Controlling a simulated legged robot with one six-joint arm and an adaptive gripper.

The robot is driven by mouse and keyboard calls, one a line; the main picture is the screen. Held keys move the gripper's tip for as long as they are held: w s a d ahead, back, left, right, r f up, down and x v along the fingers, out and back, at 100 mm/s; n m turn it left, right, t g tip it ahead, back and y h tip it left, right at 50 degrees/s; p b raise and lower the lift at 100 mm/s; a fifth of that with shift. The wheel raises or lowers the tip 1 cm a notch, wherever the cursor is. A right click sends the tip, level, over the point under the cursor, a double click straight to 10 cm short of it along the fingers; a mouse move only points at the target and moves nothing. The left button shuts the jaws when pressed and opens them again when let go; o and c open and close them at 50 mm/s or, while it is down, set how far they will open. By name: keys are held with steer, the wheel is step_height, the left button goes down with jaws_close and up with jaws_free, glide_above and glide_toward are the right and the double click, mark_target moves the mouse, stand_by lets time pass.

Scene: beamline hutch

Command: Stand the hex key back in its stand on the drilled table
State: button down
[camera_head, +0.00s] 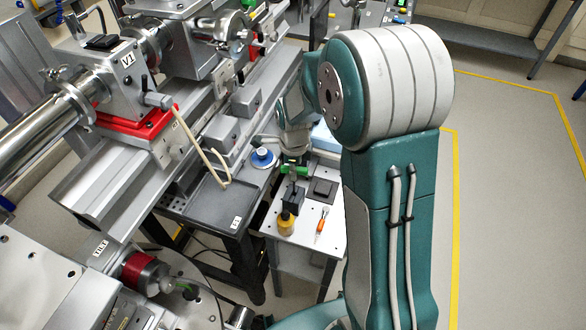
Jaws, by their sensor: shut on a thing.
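In the head view, my gripper (294,160) is small and far off, reaching down beyond my large teal arm link. It is shut on a green piece (293,170), which I take to be the hex key's handle; its fingertips are hard to make out. A thin dark part seems to run down from the green piece. Directly below is a dark block (292,198), apparently the stand, on the small white drilled table (265,222). I cannot tell whether the key touches the block or is in it.
A yellow-capped bottle (286,222), an orange-handled tool (321,224) and a black square pad (323,188) sit close around the block. A blue round object (262,158) and a grey tray (216,198) lie left. Beamline equipment fills the left; floor is open at right.

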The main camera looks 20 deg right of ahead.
mark_target(294, 192)
steer(key=shift+f, duration=2.9)
steer(key=c, duration=0.5)
jaws_free()
step_height(294, 192, up, 11)
steer(key=shift+w, duration=0.1)
steer(key=shift+r, duration=0.45)
